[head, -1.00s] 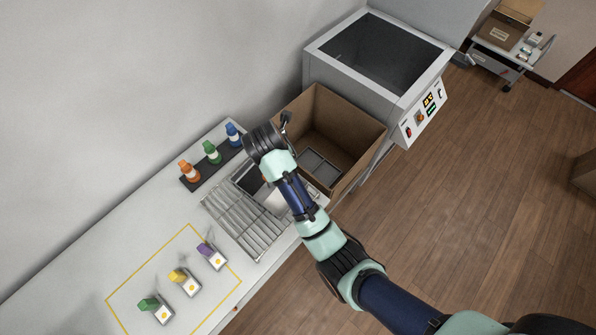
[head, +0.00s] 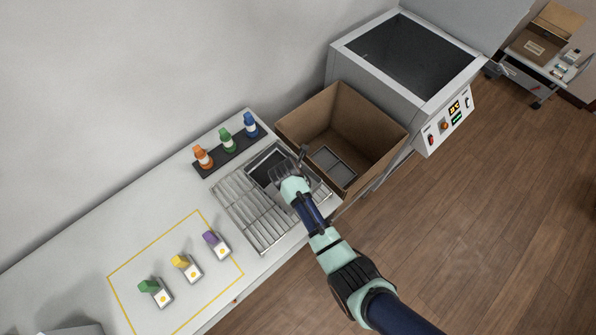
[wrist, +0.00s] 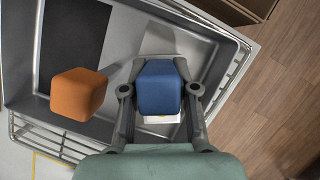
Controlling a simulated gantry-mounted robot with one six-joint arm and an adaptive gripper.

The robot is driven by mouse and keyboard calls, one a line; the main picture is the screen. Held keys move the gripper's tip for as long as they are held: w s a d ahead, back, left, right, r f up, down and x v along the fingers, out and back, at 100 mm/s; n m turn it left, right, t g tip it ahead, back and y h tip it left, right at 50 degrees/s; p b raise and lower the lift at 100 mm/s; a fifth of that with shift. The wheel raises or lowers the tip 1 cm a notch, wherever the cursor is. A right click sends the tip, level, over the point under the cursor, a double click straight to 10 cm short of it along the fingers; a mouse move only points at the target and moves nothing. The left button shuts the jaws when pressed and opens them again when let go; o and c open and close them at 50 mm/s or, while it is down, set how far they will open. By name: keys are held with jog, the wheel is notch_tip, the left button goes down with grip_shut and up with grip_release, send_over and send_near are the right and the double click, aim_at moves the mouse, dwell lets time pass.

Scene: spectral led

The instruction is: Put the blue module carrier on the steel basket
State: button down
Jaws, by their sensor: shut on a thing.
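The blue module carrier has a blue block handle (wrist: 160,88) and a white base (wrist: 160,119). In the wrist view, my gripper (wrist: 160,90) is shut on the blue handle, with one finger on each side. The carrier is over or in a grey metal tray (wrist: 135,20); I cannot tell whether its base touches the floor. An orange block-handled carrier (wrist: 78,93) is in the tray to the left. The steel wire basket (head: 250,218) lies beside and under the tray in the head view. There, my gripper (head: 289,165) hides the blue carrier.
Green (head: 156,291), yellow (head: 187,267) and purple (head: 216,243) carriers stand inside a yellow outline on the bench. Orange, green and blue bottles stand in a dark rack (head: 225,155). An open cardboard box (head: 375,130) sits close right of the tray. The basket's left part is bare.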

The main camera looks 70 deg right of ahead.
jog(key=shift+f, duration=0.5)
jog(key=shift+f, duration=0.15)
jog(key=c, duration=0.9)
grip_release()
jog(key=p+v, duration=0.2)
jog(key=v, duration=1)
jog(key=shift+p, duration=0.4)
